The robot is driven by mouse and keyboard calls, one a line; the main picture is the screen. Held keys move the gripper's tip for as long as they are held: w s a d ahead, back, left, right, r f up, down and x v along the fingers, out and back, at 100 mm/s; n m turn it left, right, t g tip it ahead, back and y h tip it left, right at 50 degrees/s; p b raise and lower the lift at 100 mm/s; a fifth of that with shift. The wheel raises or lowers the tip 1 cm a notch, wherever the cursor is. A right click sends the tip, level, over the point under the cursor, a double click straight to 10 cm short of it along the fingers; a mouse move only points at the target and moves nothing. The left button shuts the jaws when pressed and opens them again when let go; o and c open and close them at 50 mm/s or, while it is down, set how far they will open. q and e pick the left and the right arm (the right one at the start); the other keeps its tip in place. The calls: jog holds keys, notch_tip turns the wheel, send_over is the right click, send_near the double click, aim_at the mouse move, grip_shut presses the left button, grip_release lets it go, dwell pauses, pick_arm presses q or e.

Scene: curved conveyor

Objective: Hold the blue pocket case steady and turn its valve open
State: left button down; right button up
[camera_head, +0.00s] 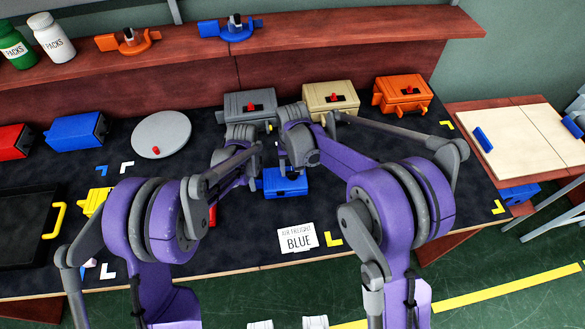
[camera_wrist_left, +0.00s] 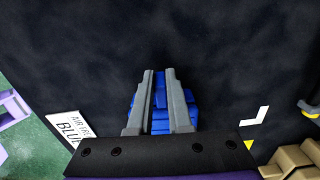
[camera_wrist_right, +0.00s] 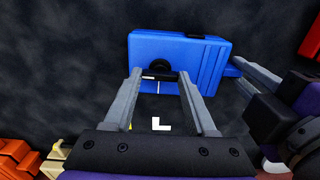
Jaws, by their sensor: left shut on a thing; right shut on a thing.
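The blue pocket case (camera_head: 287,183) lies on the dark work mat behind the white BLUE card. It also shows in the right wrist view (camera_wrist_right: 210,62), with a black valve (camera_wrist_right: 158,66) on its face and a short white line below. My left gripper (camera_head: 258,172) is shut on the case's end; in the left wrist view, blue (camera_wrist_left: 160,103) shows between and beside its fingers (camera_wrist_left: 160,75). My right gripper (camera_wrist_right: 160,74) is shut on the valve's dark handle, one finger on each side. In the head view my right arm partly hides the case and valve.
The white BLUE card (camera_head: 298,238) lies in front. Grey (camera_head: 250,103), tan (camera_head: 330,97) and orange (camera_head: 402,93) cases stand behind. A grey disc (camera_head: 161,134), another blue case (camera_head: 77,131) and a black tray (camera_head: 30,235) are at left. A shelf (camera_head: 300,37) runs along the back.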

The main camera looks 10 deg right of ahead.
aim_at(293, 172)
jog(key=o, duration=1.4)
notch_tip(293, 172, up, 12)
pick_arm(q)
jog(key=c, duration=0.8)
grip_release()
jog(key=shift+o, duration=0.2)
jog(key=shift+r, duration=0.1)
